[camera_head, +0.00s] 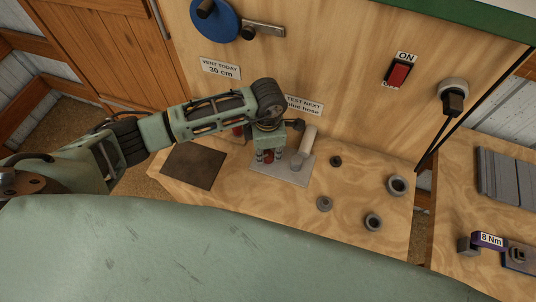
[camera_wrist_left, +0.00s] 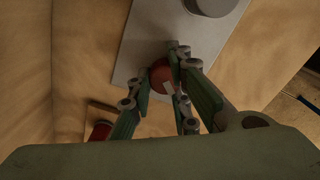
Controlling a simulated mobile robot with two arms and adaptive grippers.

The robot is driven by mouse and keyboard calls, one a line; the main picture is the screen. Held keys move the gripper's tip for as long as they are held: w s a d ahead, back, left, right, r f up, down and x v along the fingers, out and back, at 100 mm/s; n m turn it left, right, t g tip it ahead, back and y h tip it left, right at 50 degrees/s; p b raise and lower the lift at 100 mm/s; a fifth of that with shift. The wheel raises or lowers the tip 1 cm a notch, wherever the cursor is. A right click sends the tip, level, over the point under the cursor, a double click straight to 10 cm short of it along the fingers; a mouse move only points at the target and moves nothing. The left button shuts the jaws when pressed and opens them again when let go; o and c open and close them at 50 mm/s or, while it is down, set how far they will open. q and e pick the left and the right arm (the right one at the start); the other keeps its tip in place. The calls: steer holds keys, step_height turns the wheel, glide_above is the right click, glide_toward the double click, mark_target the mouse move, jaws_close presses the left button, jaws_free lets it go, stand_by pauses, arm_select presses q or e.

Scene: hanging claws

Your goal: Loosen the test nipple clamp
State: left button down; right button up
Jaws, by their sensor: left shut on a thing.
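A red round knob (camera_wrist_left: 161,74), which I take to be the test nipple clamp's, stands over a grey plate (camera_head: 298,174) on the wooden bench. A pale grey cylinder (camera_head: 305,143) rises from the same plate beside it, tilted in the picture. My left gripper (camera_head: 269,166) points down over the plate with its fingers shut around the red knob. In the left wrist view the fingers lie on both sides of the knob, and the plate (camera_wrist_left: 131,48) shows behind it. The knob's underside is hidden. My right gripper is in neither view.
A second red part (camera_wrist_left: 100,131) stands close to the left fingers. A dark square mat (camera_head: 194,166) lies left of the plate. Several grey rings and nuts, one a ring (camera_head: 397,185), lie to the right. The panel behind has a red switch (camera_head: 398,74).

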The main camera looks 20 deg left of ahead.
arm_select(q)
steer(key=shift+s+d+f, duration=0.15)
steer(key=shift+s+d, duration=0.05)
steer(key=shift+s, duration=0.15)
steer(key=n+p, duration=0.1)
steer(key=n, duration=0.3)
steer(key=shift+s, duration=0.2)
steer(key=c, duration=2.1)
jaws_free()
steer(key=shift+n, duration=0.7)
steer(key=shift+o, duration=1)
steer(key=o, duration=0.4)
steer(key=shift+s, duration=0.1)
steer(key=shift+c, duration=0.2)
steer(key=shift+o, duration=1)
steer(key=shift+w+a, duration=0.15)
steer(key=shift+w, duration=0.1)
